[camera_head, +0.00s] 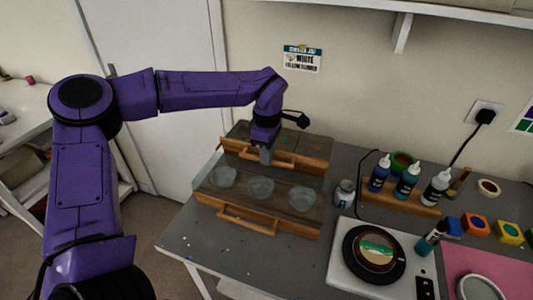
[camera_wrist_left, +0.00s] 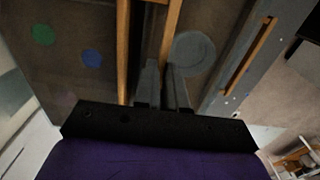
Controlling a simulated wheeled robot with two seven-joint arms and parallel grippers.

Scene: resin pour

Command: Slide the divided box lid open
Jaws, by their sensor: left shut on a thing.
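The divided box (camera_head: 313,222) stands on the grey table, with wooden edges and dark flat panels. A wooden bar handle (camera_head: 298,161) runs across it behind the cups. It also shows in the left wrist view (camera_wrist_left: 171,35). My left gripper (camera_head: 265,157) comes down from above and is shut on this bar. Its fingers (camera_wrist_left: 166,88) are close together at the bar in the left wrist view, hiding part of it. I cannot tell exactly where the lid's edges lie. A second wooden handle (camera_head: 247,219) is on the near side. My right gripper is not in view.
A small jar (camera_head: 344,193), a scale (camera_head: 380,265) with a round mould, and a wooden rack of bottles (camera_head: 407,180) stand to the right.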

